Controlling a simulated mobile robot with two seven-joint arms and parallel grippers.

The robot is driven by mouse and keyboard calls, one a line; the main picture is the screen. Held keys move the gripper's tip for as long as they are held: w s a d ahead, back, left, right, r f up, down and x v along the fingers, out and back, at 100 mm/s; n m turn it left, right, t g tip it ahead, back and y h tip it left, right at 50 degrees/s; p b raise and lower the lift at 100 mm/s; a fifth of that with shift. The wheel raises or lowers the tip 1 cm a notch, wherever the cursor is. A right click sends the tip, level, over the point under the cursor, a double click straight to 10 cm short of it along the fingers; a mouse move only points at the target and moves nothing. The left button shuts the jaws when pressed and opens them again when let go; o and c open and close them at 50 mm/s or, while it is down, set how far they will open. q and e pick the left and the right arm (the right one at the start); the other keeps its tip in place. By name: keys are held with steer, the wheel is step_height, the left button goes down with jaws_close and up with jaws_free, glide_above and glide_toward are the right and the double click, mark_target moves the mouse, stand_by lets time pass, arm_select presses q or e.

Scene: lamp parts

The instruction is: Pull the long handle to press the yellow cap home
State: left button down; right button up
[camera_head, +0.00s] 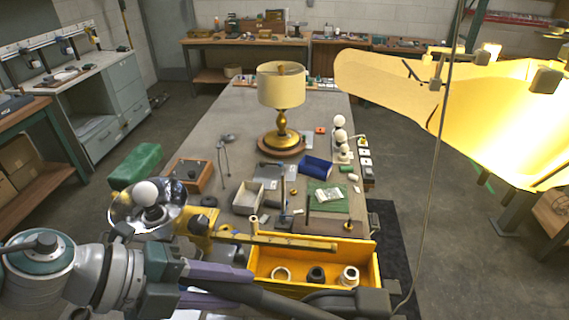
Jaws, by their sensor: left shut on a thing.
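My left gripper (215,273) comes in from the left at the bottom, its purple fingers shut at the near end of a long dark handle (285,299). The handle runs right across the front of the yellow tray to a dark block. A yellow press-like frame (200,228) stands just behind the gripper, with a long yellow bar (285,239) reaching right along the tray's back edge. The gripper hides part of this frame's base. I cannot make out the yellow cap with certainty. My right gripper is not in view.
The yellow tray (370,262) holds several ring-like parts. A reflector with a bulb (146,194) stands at left. A brass lamp (281,95) stands farther back on the grey bench. A large lit shade (480,115) and a hanging cord (437,170) fill the right side.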

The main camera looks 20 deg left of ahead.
arm_select(q)
steer(key=shift+w+d+r, duration=0.15)
steer(key=shift+d+r, duration=0.25)
steer(key=shift+d, duration=0.05)
steer(key=c, duration=0.8)
jaws_free()
steer(key=shift+c, duration=0.2)
steer(key=o, duration=0.3)
steer(key=shift+a+f, duration=0.1)
steer(key=b+v, duration=0.2)
steer(key=v, duration=0.8)
